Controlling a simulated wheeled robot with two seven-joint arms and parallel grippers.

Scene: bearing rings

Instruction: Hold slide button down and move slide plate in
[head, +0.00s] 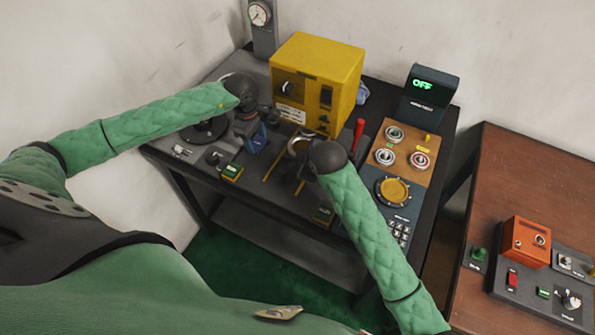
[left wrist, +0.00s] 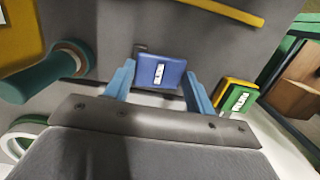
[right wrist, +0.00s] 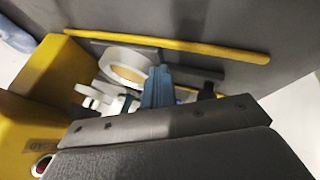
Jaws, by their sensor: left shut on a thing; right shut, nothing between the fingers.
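My left gripper (head: 256,143) is over the left part of the dark workbench. My right gripper (head: 299,150) is shut and empty in front of the yellow machine. In the right wrist view its closed fingers (right wrist: 158,88) point down beside a pale ring (right wrist: 126,66) and small white and green parts. I cannot tell whether they touch. The slide button and slide plate cannot be clearly told apart from these parts.
Yellow bars (head: 271,164) run along the bench top. The yellow machine (head: 320,72) stands behind the grippers. Green-and-yellow labelled blocks (head: 232,172) sit near the front edge.

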